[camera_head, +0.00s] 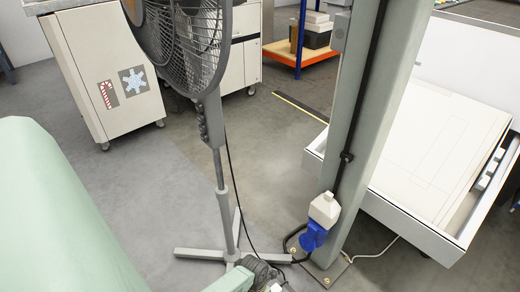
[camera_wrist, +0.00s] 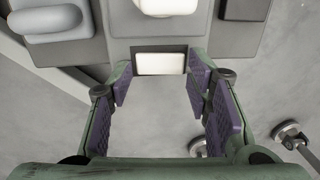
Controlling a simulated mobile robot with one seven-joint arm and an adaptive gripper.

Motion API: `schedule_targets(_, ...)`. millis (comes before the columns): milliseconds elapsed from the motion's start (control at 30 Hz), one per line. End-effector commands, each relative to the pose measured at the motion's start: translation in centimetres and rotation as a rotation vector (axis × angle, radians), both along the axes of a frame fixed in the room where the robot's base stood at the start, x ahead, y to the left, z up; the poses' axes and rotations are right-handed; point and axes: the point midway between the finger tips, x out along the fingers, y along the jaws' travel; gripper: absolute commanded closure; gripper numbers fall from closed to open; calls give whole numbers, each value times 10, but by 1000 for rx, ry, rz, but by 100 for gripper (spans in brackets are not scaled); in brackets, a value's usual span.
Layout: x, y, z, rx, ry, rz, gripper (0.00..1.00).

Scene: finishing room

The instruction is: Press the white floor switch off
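In the wrist view, a small white rectangular piece (camera_wrist: 160,63), which looks like the switch, is set in a grey housing (camera_wrist: 120,52). My gripper (camera_wrist: 159,82) is open, with a purple-padded finger on each side of the white piece and nothing between the pads. I cannot tell whether the fingers touch the housing, or whether the switch is on or off. In the head view, my gripper (camera_head: 262,272) is low at the bottom edge, partly cut off, near the fan's foot. The switch is not clearly visible there.
A pedestal fan (camera_head: 222,190) stands beside a grey-green post (camera_head: 352,130). A white-and-blue plug unit (camera_head: 322,215) and black cable are at the post. A wheeled cabinet (camera_head: 85,60) stands at left and an open white drawer (camera_head: 410,225) at right. Bolts (camera_wrist: 290,135) show in the wrist view.

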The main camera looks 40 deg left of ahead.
Motion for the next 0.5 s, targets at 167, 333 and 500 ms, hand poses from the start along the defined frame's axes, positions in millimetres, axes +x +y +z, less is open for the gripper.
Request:
schedule_targets(167,0,0,0,0,0,0,69)
schedule_targets(333,0,0,0,0,0,0,80)
schedule_targets(500,0,0,0,0,0,0,90)
